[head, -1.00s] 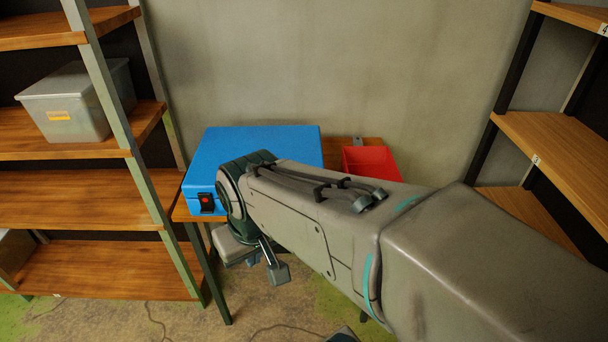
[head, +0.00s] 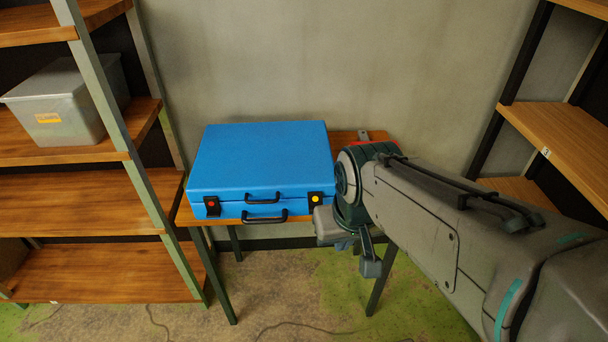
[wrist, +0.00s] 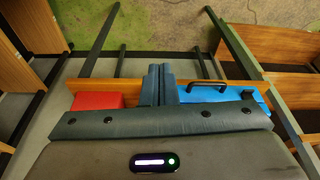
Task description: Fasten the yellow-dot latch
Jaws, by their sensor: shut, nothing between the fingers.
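The blue case (head: 260,155) lies closed on a small wooden table. Its front carries a dark latch with a yellow dot (head: 315,200) at the right and a dark latch with a red dot (head: 211,206) at the left. I cannot tell whether either latch is fastened. My gripper (head: 343,243) is at the case's front right corner, just right of the yellow-dot latch and apart from it. In the wrist view its fingers (wrist: 159,72) are together and empty. There the case (wrist: 240,93) shows to their right; the yellow dot is not visible.
Two black handles (head: 265,217) are on the case front between the latches. A red bin (wrist: 97,100) stands on the table beside the case, mostly hidden by my arm in the head view. Shelves (head: 90,195) stand on the left, more (head: 560,135) on the right.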

